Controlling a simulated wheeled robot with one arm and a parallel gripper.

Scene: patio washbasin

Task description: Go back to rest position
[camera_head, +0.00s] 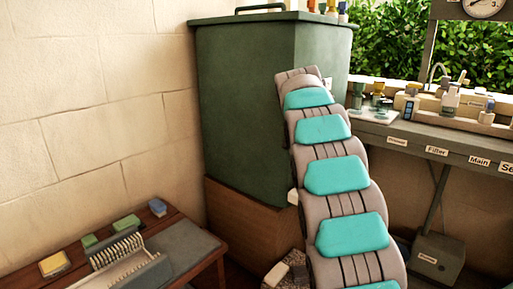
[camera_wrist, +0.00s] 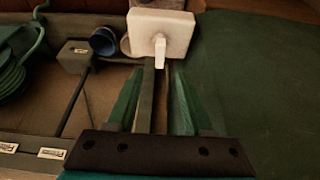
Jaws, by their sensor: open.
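My gripper (camera_wrist: 157,72) shows in the wrist view with its two green fingers apart and nothing held between them. A white block (camera_wrist: 172,22) with a small white peg lies beyond the fingertips, apart from them as far as I can tell. A grey strip runs from below this block down between the fingers in the picture. In the head view my arm, grey with turquoise pads, reaches up in front of the green cabinet (camera_head: 240,90). My gripper cannot be made out there, hidden behind the arm's far end.
The basin counter (camera_head: 440,138), with labels and several bottles, stands at right. A wooden table (camera_head: 195,272) with a rack and sponges stands at lower left. A coiled green hose (camera_wrist: 12,75), a dark box (camera_wrist: 75,55) and a blue cup (camera_wrist: 103,41) show in the wrist view.

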